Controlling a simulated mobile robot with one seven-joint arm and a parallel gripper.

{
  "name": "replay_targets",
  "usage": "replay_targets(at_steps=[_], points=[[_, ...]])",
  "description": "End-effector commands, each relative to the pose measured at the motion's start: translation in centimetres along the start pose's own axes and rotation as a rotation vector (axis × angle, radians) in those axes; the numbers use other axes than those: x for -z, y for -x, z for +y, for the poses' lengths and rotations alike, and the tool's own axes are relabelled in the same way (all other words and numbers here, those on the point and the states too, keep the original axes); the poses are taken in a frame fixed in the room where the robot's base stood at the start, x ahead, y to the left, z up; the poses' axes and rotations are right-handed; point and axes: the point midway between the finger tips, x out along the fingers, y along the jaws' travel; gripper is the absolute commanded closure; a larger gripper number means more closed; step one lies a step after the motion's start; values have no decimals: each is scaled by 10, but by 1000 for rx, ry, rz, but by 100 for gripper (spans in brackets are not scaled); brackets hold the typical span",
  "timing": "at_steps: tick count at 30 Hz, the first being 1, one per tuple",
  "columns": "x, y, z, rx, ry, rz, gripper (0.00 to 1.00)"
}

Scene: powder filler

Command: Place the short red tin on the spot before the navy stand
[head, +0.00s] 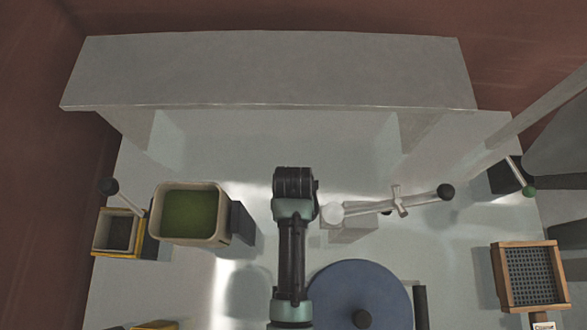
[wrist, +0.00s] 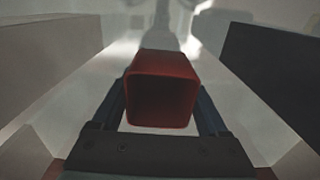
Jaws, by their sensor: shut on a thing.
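The short red tin (wrist: 163,66) is in the wrist view, between the dark fingers of my gripper (wrist: 160,100). My gripper is shut on it. The tin is squarish, with its dark open end facing the camera. In the head view my arm hides the gripper and the tin. A dark block (head: 242,223) stands left of my wrist in the head view, against the beige tub; it may be the navy stand, but I cannot be sure. A dark block (wrist: 275,75) also fills the right side of the wrist view. I cannot make out the marked spot.
A beige tub of green powder (head: 190,212) and a yellow-edged box (head: 118,233) stand left. A pale block with a lever (head: 350,232) is close right of my wrist. A blue disc (head: 355,295) is in front, a wooden grid box (head: 528,275) far right. A grey shelf (head: 270,70) spans the back.

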Motion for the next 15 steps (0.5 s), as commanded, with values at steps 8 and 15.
replay_targets(at_steps=[8, 15], points=[[-5, -34, -1, 0, 0, 0, 83], [-7, -41, -1, 0, 0, 0, 83]])
